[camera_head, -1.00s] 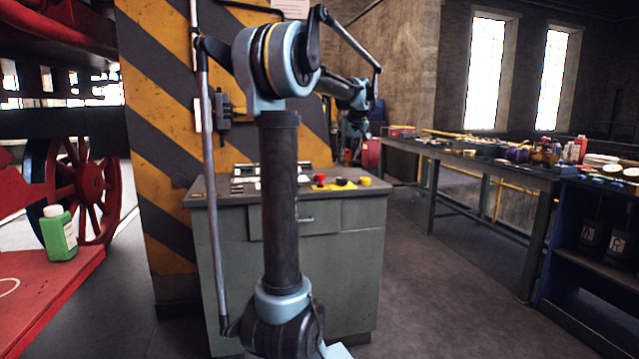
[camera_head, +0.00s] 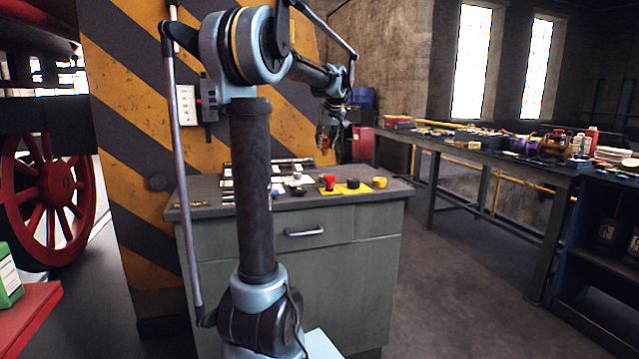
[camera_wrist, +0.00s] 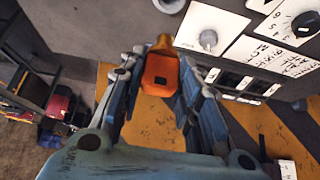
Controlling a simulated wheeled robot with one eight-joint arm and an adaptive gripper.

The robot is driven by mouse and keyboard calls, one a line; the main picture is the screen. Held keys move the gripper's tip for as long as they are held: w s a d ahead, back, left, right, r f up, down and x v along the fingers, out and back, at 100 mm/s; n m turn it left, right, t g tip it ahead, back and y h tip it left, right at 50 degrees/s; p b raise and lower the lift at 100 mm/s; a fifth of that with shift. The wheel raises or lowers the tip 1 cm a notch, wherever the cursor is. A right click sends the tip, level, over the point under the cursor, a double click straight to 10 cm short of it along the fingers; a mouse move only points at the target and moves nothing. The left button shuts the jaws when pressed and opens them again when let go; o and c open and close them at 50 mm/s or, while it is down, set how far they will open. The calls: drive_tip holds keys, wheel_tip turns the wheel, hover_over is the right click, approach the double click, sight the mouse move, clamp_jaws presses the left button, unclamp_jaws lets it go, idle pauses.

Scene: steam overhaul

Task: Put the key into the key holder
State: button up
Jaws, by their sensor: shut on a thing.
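My gripper (camera_wrist: 155,90) is shut on an orange thing (camera_wrist: 160,72), which looks like the key or its tag. It stays between the fingers in the wrist view, and its far end is partly hidden. In the head view my gripper (camera_head: 326,137) hangs above the back right of the grey cabinet, small and hard to make out. I cannot identify the key holder with certainty. A grey wall box (camera_head: 208,98) is on the striped pillar, left of my gripper.
White dial panels (camera_wrist: 275,58) also show in the wrist view. A cluttered workbench (camera_head: 480,149) stands to the right, with open floor before it.

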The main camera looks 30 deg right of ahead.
drive_tip(key=shift+w, duration=0.25)
drive_tip(key=shift+d, duration=0.1)
drive_tip(key=shift+s+f, duration=0.1)
drive_tip(key=shift+f, duration=4.9)
drive_tip(key=shift+f, duration=0.25)
drive_tip(key=o, duration=1.1)
drive_tip(key=shift+r, duration=0.1)
